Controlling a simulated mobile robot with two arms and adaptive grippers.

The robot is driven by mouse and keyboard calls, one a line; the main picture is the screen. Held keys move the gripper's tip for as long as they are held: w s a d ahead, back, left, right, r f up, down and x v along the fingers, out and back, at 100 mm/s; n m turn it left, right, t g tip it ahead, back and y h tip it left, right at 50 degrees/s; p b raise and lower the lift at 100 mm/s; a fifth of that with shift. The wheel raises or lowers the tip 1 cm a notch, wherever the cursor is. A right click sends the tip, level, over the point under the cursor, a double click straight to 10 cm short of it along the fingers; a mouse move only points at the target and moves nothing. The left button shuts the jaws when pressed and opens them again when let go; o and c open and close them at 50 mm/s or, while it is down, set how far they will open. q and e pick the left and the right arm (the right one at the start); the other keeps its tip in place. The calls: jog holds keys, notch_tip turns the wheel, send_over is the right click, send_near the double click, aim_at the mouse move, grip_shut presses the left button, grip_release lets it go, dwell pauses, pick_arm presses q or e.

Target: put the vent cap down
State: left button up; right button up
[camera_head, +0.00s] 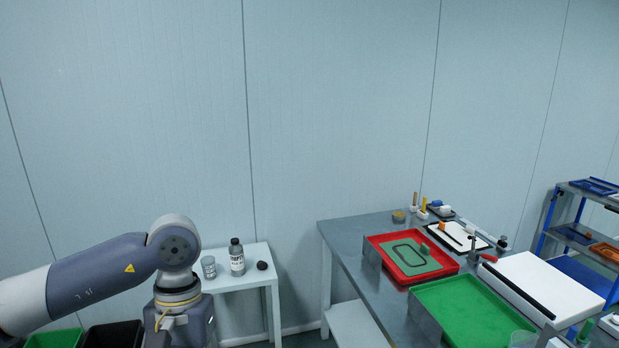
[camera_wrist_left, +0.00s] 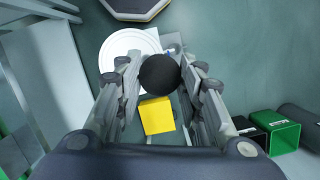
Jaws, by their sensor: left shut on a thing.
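My left gripper (camera_wrist_left: 160,78) is shut on a round black piece (camera_wrist_left: 159,72), which looks like the vent cap. Its two fingers stand on either side of the cap in the left wrist view, and the cap's far side is hidden. Behind and below the cap are a yellow square (camera_wrist_left: 157,116) and a round white disc (camera_wrist_left: 122,48); I cannot tell how far below. In the head view my left arm comes in from the left and bends down, and its gripper is out of the frame. My right gripper is in neither view.
Green and black bins (camera_head: 112,335) stand at lower left.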

pick_arm(q)
jog(key=s+f, duration=0.5)
jog(key=f, duration=0.1)
jog(key=w+d+r+m+y, duration=0.2)
jog(key=w+d+r+m, duration=0.2)
jog(key=d+r+m, duration=0.55)
jog(key=w+d+f+m+t, duration=0.1)
jog(key=w+d+f+m, duration=0.25)
jog(key=d, duration=0.35)
jog(key=s+a+r+n+h, duration=0.1)
jog(key=s+a+r+n, duration=0.4)
jog(key=a+r+n, duration=0.35)
jog(key=w+d+r+n+g+h, duration=0.1)
jog(key=w+d+n, duration=0.4)
jog(key=w+d, duration=0.4)
jog(key=s+a+f, duration=0.5)
jog(key=a+f, duration=0.2)
jog(key=a, duration=0.2)
jog(key=s+a+f, duration=0.6)
jog(key=a+f, duration=0.2)
jog(key=shift+a, duration=0.35)
jog(key=shift+s+m, duration=0.1)
jog(key=shift+m, duration=0.15)
